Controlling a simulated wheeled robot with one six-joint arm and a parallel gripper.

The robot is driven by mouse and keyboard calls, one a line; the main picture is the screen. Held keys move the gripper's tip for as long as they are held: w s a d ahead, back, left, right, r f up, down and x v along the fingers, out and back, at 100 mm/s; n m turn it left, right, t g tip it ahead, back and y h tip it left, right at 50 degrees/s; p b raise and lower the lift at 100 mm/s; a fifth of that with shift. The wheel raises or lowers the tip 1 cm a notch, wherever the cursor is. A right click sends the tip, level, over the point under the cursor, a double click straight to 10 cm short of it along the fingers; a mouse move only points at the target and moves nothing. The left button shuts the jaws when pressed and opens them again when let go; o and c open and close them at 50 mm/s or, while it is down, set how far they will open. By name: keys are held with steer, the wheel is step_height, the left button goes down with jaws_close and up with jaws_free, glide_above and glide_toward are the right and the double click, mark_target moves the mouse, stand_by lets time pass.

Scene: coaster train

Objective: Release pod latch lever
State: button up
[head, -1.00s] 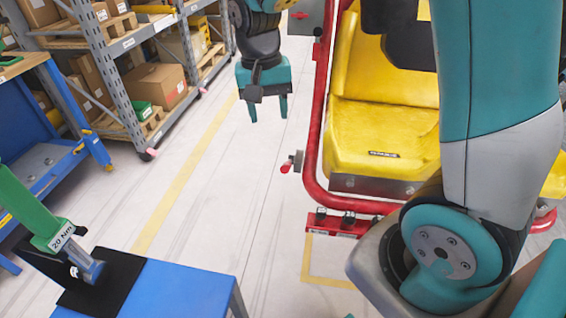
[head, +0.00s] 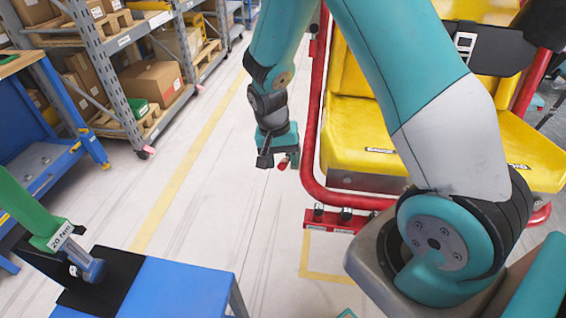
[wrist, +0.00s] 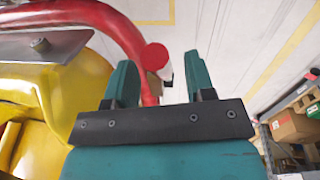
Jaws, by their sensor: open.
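The latch lever has a red round knob (head: 283,163) and sits at the left side of the red tube frame (head: 311,150) of the yellow pod seat (head: 365,130). My gripper (head: 280,154) is open at the lever, in front of most of it in the head view. In the wrist view, the red knob (wrist: 156,57) shows between the two teal fingers of my gripper (wrist: 160,72), with a gap on each side. A pale block shows just below the knob. I cannot tell how deep the knob sits between the fingers.
A red bracket with several black knobs (head: 342,221) sits low on the pod's front. A blue table (head: 185,290) with a green torque tool (head: 45,225) stands at the front left. Shelving with boxes (head: 150,85) stands at the left. The floor between is clear.

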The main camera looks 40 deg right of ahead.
steer(key=shift+d+f, duration=0.1)
steer(key=shift+f, duration=0.8)
steer(key=shift+c, duration=0.5)
